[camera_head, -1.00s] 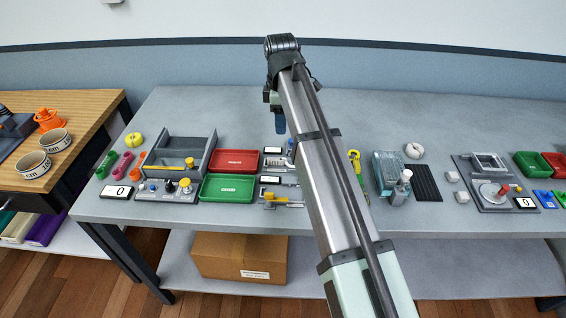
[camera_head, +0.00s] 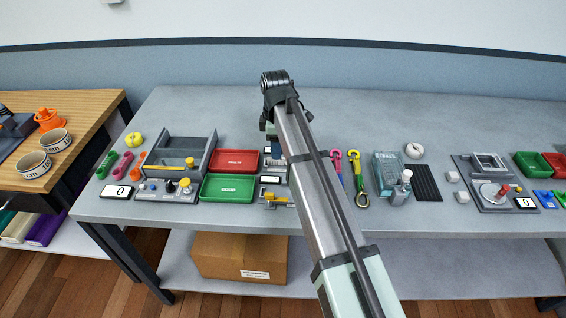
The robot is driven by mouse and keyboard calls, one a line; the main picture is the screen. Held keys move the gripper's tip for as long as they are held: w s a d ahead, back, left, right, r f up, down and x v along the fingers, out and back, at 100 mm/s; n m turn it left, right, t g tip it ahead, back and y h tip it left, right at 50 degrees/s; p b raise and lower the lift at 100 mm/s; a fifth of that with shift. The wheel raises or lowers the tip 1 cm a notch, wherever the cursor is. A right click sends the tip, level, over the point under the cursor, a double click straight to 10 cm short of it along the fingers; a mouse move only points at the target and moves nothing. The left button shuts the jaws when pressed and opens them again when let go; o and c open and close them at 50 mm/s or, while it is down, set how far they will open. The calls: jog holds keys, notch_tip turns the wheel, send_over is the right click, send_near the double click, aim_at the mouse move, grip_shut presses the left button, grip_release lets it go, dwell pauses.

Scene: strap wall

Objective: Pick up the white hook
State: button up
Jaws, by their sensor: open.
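I cannot make out a white hook in this view; my arm covers a strip of the bench where one could be hidden. My gripper (camera_head: 272,138) is small and partly behind my arm, pointing down over the bench near the red tray. It is open, and I see nothing held in it. Coloured hook-like pieces show on the bench: a pink one (camera_head: 337,160) and a yellow-green one (camera_head: 358,178) just right of my arm. A green one (camera_head: 107,164) and a magenta one (camera_head: 124,163) lie at the far left.
A red tray (camera_head: 236,151) and a green tray (camera_head: 228,196) lie left of my arm, beside a grey bin (camera_head: 207,150). A clear box (camera_head: 386,160), a white ring (camera_head: 414,150) and a black ribbed mat (camera_head: 426,195) are to the right. The bench's back strip is clear.

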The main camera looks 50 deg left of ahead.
jog(key=shift+f, duration=2.3)
jog(key=shift+c, duration=0.5)
grip_shut()
